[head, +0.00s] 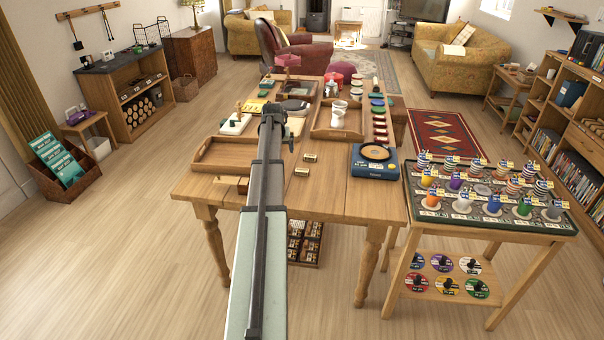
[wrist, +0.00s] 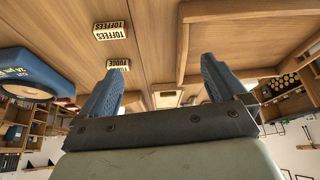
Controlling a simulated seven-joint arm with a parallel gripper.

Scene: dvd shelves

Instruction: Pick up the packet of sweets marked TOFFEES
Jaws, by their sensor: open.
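The packet marked TOFFEES (wrist: 110,30) is a small cream and dark block on the wooden table, near the top of the wrist view. In the head view a small packet (head: 302,171) lies near the table's front edge and appears to be the same one, though its label is too small to read. A similar packet marked FUDGE (wrist: 118,65) lies just beyond it. My gripper (wrist: 160,65) is open with nothing between its fingers. Both packets are apart from it, toward the left in the wrist view. In the head view my arm largely hides the gripper.
A blue scale (head: 376,162) stands right of the packets. An empty wooden tray (head: 228,168) is to their left, and another tray (head: 338,134) holding white items is behind. A side table (head: 490,218) with several coloured items stands at right. Bare tabletop surrounds the packets.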

